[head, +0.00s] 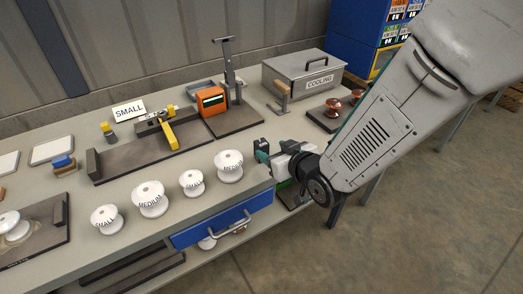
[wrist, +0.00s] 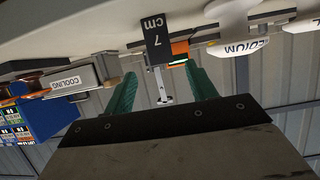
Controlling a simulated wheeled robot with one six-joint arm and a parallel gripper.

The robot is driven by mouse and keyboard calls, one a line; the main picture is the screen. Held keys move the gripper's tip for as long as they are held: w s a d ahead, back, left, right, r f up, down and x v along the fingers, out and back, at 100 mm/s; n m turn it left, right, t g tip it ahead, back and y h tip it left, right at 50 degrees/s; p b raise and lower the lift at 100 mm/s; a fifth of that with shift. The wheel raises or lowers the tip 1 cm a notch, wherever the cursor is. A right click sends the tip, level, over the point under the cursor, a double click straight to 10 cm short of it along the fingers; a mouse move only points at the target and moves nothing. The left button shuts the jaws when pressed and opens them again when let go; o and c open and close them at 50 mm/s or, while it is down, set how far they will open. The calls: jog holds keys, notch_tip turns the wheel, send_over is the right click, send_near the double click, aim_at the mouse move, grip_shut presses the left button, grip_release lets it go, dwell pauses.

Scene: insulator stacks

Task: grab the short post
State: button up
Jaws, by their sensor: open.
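A dark upright piece marked "7 cm" (wrist: 156,35) shows in the wrist view, which is upside down. It is ahead of my gripper (wrist: 163,92), between the lines of the green fingers, and nothing is in the jaws. In the head view my gripper (head: 266,155) is at the table's right front edge, its fingers apart and pointing left. I cannot tell for sure whether the "7 cm" piece is the short post. A taller metal post (head: 229,62) with a crossbar stands behind the orange box; a metal post shows further off in the wrist view (wrist: 161,84).
White insulators (head: 229,166) stand along the front of the table, the nearest just left of my gripper. An orange box (head: 210,100) and a grey "COOLING" box (head: 304,76) stand behind. A blue drawer (head: 222,220) hangs below the table edge.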

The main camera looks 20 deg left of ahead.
aim_at(265, 146)
jog(key=x, duration=0.7)
jog(key=shift+s+a+r, duration=0.1)
jog(key=shift+s, duration=0.05)
jog(key=c, duration=1.2)
